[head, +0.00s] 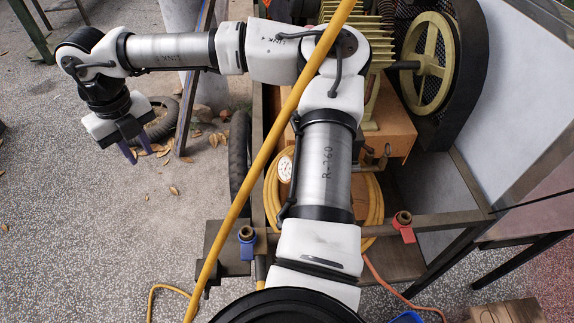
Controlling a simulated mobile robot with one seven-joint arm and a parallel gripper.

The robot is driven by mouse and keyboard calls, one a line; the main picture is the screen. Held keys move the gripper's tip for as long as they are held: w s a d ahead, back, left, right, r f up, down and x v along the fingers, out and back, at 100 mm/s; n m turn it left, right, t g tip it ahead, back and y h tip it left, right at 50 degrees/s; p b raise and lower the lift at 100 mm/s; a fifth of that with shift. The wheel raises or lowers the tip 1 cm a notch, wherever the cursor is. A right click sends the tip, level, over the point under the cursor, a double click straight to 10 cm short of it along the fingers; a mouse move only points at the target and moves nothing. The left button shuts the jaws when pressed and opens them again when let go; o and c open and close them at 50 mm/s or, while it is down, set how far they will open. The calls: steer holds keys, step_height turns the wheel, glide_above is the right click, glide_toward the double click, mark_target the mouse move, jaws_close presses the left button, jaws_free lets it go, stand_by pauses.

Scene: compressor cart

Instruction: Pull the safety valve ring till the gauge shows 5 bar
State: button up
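My gripper (138,153) hangs at the left of the head view, pointing down over bare paving. Its two purple fingers are apart with nothing between them. It is well left of the compressor cart. A small round white gauge (285,168) sits on the cart, partly hidden between my arm and a yellow hose; its needle is too small to read. I cannot make out the safety valve ring; my arm covers much of that area. Small metal fittings (372,157) show just right of my arm.
The yellow hose (238,195) crosses in front of the cart. A finned pump (362,35) and belt wheel (427,62) stand behind. Taps with blue (247,246) and red (404,229) handles sit on the front pipe. A post (190,90) and tyre (160,120) are near my gripper.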

step_height(320, 180, up, 5)
steer(key=shift+f+p, duration=0.15)
steer(key=shift+p, duration=0.95)
